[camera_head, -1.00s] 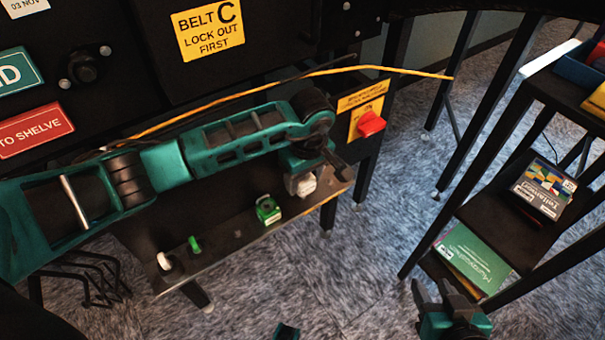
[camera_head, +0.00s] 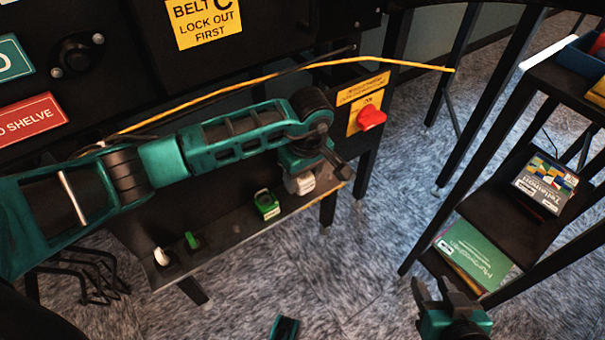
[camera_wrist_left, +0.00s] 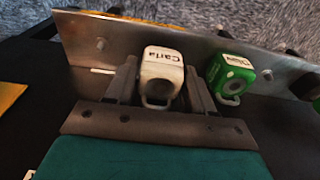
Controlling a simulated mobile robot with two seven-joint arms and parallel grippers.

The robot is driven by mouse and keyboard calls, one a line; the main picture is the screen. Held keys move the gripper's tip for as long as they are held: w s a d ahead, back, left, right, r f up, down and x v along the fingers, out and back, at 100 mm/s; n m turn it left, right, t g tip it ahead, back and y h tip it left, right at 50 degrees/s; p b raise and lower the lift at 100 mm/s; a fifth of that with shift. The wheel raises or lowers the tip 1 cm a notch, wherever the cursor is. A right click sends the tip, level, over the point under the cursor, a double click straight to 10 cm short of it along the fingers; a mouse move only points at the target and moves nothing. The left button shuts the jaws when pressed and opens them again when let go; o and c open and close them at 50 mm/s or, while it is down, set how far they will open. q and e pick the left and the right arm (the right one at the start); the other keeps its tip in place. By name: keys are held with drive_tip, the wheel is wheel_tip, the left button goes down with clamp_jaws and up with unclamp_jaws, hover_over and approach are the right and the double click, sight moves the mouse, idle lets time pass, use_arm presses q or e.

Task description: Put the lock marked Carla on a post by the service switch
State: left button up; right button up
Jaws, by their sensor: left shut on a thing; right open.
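The white lock marked Carla (camera_wrist_left: 163,68) is between the fingers of my left gripper (camera_wrist_left: 163,88), which is shut on it. In the head view the white lock (camera_head: 300,184) shows under my left wrist, over the right part of the dark ledge; my arm partly covers it. In the wrist view a bare metal pin (camera_wrist_left: 102,70) sticks out left of the lock, by the metal strip. The service switch, a red knob (camera_head: 371,118) on a yellow plate, is above and right of the lock. My right gripper (camera_head: 437,287) is open and empty at the bottom right.
A green lock (camera_wrist_left: 232,75) sits just right of the left gripper; it shows on the ledge in the head view (camera_head: 266,204). A smaller green item (camera_head: 192,240) and a white one (camera_head: 161,256) are further left. A rack with boxes (camera_head: 545,185) stands at right.

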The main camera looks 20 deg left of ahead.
use_arm(q)
drive_tip(key=shift+f+b, duration=0.55)
drive_tip(key=shift+f, duration=0.1)
drive_tip(key=shift+f, duration=0.15)
drive_tip(key=shift+f, duration=0.2)
idle(0.3)
drive_tip(key=o, duration=1.2)
drive_tip(key=r, duration=0.4)
drive_tip(key=r+p, duration=0.1)
drive_tip(key=r, duration=0.1)
drive_tip(key=shift+s+d+r, duration=0.15)
drive_tip(key=shift+s+d, duration=0.05)
drive_tip(key=shift+d, duration=0.05)
drive_tip(key=shift+s+d+r, duration=0.1)
drive_tip(key=shift+r, duration=0.5)
